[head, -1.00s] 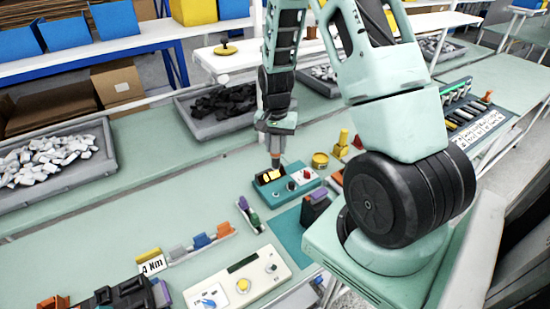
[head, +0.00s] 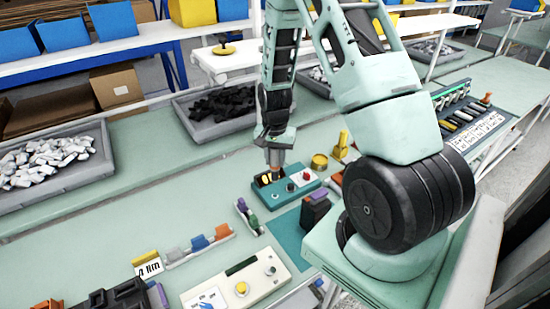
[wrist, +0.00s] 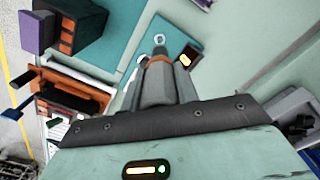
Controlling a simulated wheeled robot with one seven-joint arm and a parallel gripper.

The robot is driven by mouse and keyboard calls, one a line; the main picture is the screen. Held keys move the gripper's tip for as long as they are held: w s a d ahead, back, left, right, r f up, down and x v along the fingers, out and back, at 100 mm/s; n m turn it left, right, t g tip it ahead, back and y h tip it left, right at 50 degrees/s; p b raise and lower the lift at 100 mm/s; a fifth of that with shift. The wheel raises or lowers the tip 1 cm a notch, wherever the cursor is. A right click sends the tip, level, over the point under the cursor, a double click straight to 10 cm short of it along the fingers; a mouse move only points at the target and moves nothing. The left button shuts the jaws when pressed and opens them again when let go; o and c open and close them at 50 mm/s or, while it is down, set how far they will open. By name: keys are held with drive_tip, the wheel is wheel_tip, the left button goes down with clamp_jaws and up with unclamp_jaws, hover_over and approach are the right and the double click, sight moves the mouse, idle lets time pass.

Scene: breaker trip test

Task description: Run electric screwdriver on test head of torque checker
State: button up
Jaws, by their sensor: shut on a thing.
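A teal box (head: 300,190) with an amber-lit display, a red knob and dark knobs stands on the bench; I take it for the torque checker. It also shows in the wrist view (wrist: 138,55), with the lit display (wrist: 188,56) and a pale ring (wrist: 159,39), perhaps the test head. My gripper (head: 274,157) is shut on a grey tool with an orange band (wrist: 158,82), seemingly the electric screwdriver. It points down over the box's left part and partly covers the display in the head view. Whether the tip touches is hidden.
A small rack (head: 200,245) of coloured pieces and a card lie left. Grey trays (head: 222,125) of parts line the back.

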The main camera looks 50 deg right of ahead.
sight(275, 179)
drive_tip(key=shift+f+b, duration=2.4)
drive_tip(key=shift+f, duration=0.9)
drive_tip(key=shift+f+b, duration=0.5)
drive_tip(key=shift+f, duration=0.15)
drive_tip(key=shift+r, duration=0.1)
idle(0.4)
drive_tip(key=shift+r+p, duration=2.25)
drive_tip(key=shift+r, duration=0.65)
